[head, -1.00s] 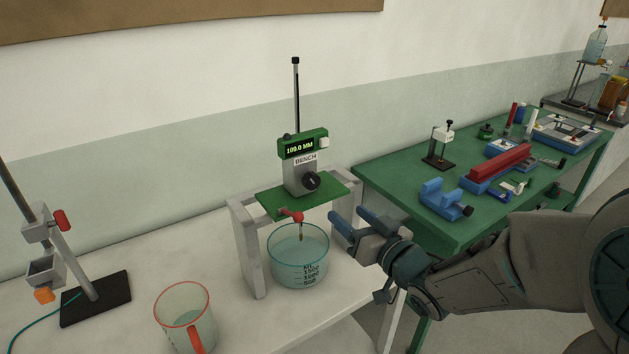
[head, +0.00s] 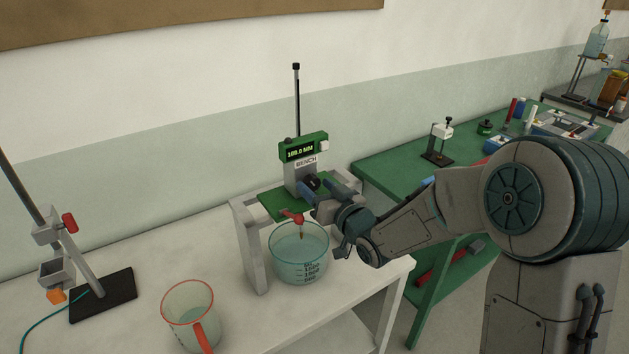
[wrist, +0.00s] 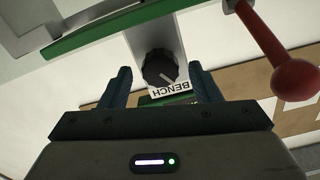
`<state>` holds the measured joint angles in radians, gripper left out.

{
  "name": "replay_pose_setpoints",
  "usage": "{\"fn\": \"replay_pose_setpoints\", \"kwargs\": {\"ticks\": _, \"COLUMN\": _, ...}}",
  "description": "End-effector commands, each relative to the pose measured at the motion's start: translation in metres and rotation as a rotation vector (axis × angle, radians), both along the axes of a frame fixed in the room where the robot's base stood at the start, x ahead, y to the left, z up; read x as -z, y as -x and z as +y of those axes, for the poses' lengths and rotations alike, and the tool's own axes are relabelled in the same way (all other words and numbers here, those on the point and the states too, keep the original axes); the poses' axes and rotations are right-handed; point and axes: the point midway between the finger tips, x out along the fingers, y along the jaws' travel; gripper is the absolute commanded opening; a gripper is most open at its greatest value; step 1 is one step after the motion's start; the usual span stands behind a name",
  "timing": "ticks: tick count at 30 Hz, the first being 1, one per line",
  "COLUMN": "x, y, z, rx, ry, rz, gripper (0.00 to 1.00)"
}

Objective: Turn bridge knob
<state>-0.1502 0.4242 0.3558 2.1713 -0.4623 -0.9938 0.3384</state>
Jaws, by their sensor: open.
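The bridge knob (head: 311,183) is a small black round knob on the front of the grey gauge block marked BENCH (head: 305,163), under a green display (head: 303,147). In the wrist view the knob (wrist: 160,68) shows a white pointer line and sits between and beyond my fingers. My gripper (head: 325,196) is open, its blue fingers close in front of the knob, partly covering it in the head view. In the wrist view my gripper (wrist: 160,90) has one finger on each side of the knob, with gaps; contact is not visible.
A red ball-ended lever (head: 292,216) sticks out below the knob, near my gripper. A beaker of water (head: 299,255) stands under the green bridge plate (head: 275,204). A red-rimmed jug (head: 188,312) and a clamp stand (head: 103,300) are to the left.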

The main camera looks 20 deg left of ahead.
Motion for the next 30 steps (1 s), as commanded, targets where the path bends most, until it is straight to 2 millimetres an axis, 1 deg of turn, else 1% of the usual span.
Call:
{"fn": "replay_pose_setpoints", "kwargs": {"ticks": 3, "x": -0.0005, "y": -0.0056, "z": 0.0069, "rx": 0.000, "ry": -0.001, "rz": 0.001, "gripper": 0.57}}
{"fn": "replay_pose_setpoints", "kwargs": {"ticks": 6, "x": -0.0003, "y": -0.0077, "z": 0.0093, "rx": 0.000, "ry": -0.001, "rz": -0.001, "gripper": 0.57}}
{"fn": "replay_pose_setpoints", "kwargs": {"ticks": 14, "x": 0.0003, "y": -0.0081, "z": 0.0096, "rx": 0.000, "ry": 0.000, "rz": 0.000, "gripper": 0.57}}
{"fn": "replay_pose_setpoints", "kwargs": {"ticks": 17, "x": 0.0003, "y": -0.0081, "z": 0.0096, "rx": 0.000, "ry": 0.000, "rz": 0.000, "gripper": 0.32}}
{"fn": "replay_pose_setpoints", "kwargs": {"ticks": 18, "x": 0.0003, "y": -0.0081, "z": 0.0096, "rx": 0.000, "ry": 0.000, "rz": 0.000, "gripper": 0.21}}
{"fn": "replay_pose_setpoints", "kwargs": {"ticks": 19, "x": 0.0002, "y": -0.0081, "z": 0.0095, "rx": 0.000, "ry": 0.000, "rz": 0.000, "gripper": 0.12}}
{"fn": "replay_pose_setpoints", "kwargs": {"ticks": 25, "x": 0.0012, "y": -0.0084, "z": 0.0090, "rx": 0.001, "ry": -0.012, "rz": 0.012, "gripper": 0.12}}
{"fn": "replay_pose_setpoints", "kwargs": {"ticks": 30, "x": 0.0037, "y": -0.0090, "z": 0.0082, "rx": 0.003, "ry": -0.095, "rz": 0.109, "gripper": 0.12}}
